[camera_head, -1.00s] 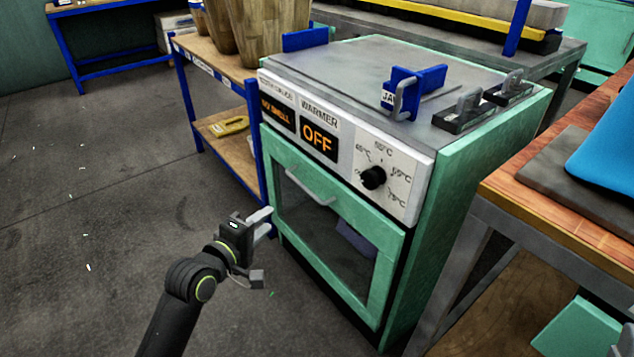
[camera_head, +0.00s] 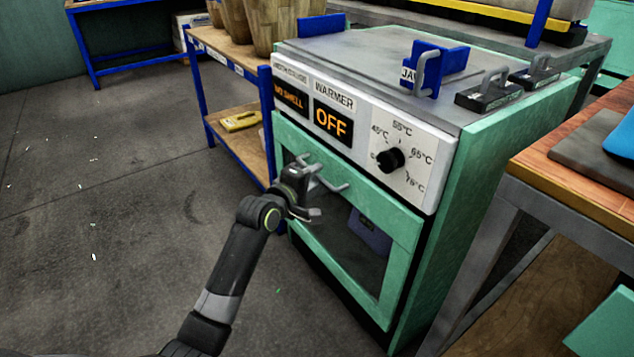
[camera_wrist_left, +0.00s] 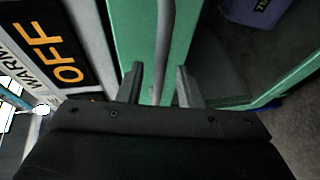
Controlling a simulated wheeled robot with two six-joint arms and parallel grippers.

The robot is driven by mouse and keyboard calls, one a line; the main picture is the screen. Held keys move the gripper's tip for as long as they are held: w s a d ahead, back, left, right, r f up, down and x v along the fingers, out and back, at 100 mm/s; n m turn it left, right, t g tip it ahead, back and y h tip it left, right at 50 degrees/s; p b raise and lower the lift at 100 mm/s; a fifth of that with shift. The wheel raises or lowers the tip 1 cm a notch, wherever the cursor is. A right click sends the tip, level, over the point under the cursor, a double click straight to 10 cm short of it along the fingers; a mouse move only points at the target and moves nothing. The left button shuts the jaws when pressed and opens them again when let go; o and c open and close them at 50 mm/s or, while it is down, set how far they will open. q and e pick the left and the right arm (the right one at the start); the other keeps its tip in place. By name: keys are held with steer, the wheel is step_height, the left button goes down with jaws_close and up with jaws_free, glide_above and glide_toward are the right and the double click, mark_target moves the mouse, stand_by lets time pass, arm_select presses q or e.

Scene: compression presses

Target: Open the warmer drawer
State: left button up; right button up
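The warmer is a green cabinet with a white control panel (camera_head: 357,130) whose display reads OFF. Its green-framed drawer front (camera_head: 375,213) has a dark window and appears closed. A grey bar handle (camera_head: 326,175) crosses the upper part of the drawer front. My left gripper (camera_head: 316,190) is at the handle's left part, its fingers apart. In the left wrist view the handle (camera_wrist_left: 165,45) runs between the two open fingers of my left gripper (camera_wrist_left: 160,85), without a visible grip on it. A dark blue object (camera_head: 370,232) shows through the window. My right gripper is not in view.
A wooden shelf with blue posts (camera_head: 243,140) stands left of the warmer, holding wooden containers above and a yellow item (camera_head: 240,121) below. A wooden-topped bench (camera_head: 570,185) stands close on the right. The floor in front (camera_head: 110,250) is open.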

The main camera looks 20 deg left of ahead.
arm_select(q)
steer(key=shift+x, duration=1)
jaws_close()
